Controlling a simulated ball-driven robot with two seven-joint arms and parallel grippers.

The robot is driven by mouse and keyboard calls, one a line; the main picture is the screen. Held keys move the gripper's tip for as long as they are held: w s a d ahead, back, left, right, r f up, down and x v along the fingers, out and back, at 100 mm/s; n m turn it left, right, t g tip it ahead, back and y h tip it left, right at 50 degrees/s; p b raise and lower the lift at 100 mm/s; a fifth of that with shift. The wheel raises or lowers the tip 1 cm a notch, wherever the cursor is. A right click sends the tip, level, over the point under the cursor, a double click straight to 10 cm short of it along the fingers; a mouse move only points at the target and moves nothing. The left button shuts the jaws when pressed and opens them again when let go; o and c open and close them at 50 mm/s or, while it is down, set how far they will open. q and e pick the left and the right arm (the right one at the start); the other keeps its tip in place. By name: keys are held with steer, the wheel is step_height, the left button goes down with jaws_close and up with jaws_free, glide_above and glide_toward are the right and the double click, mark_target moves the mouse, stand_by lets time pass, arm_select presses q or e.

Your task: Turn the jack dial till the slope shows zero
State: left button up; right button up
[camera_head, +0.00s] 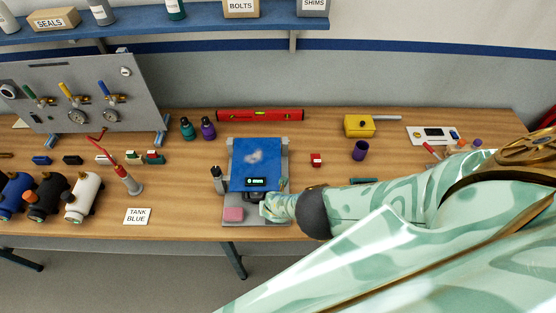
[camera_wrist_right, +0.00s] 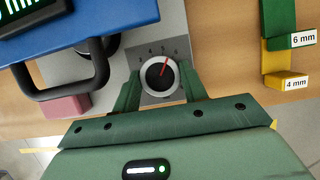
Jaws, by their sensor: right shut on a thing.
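The jack dial (camera_wrist_right: 159,77) is a white ring with a black centre and a red pointer tilted slightly right of straight up, among printed numbers. The green fingers of my right gripper (camera_wrist_right: 160,88) stand on either side of it, shut on it. In the head view my right gripper (camera_head: 272,207) is at the front right of the grey base plate (camera_head: 240,222) and hides the dial. The blue plate (camera_head: 257,160) above carries a small slope display (camera_head: 256,182), too small to read; its lit digits (camera_wrist_right: 25,12) are cut off in the wrist view. My left gripper is out of view.
A black handle (camera_wrist_right: 95,75) and a pink block (camera_wrist_right: 68,107) are left of the dial. Green and yellow gauge blocks (camera_wrist_right: 283,62), labelled 6 mm and 4 mm, lie to the right. A red level (camera_head: 260,115) lies behind.

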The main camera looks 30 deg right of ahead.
steer(key=shift+a+m+h, duration=0.1)
steer(key=shift+m+h, duration=0.2)
steer(key=shift+m, duration=0.8)
steer(key=shift+g, duration=0.3)
steer(key=o, duration=0.7)
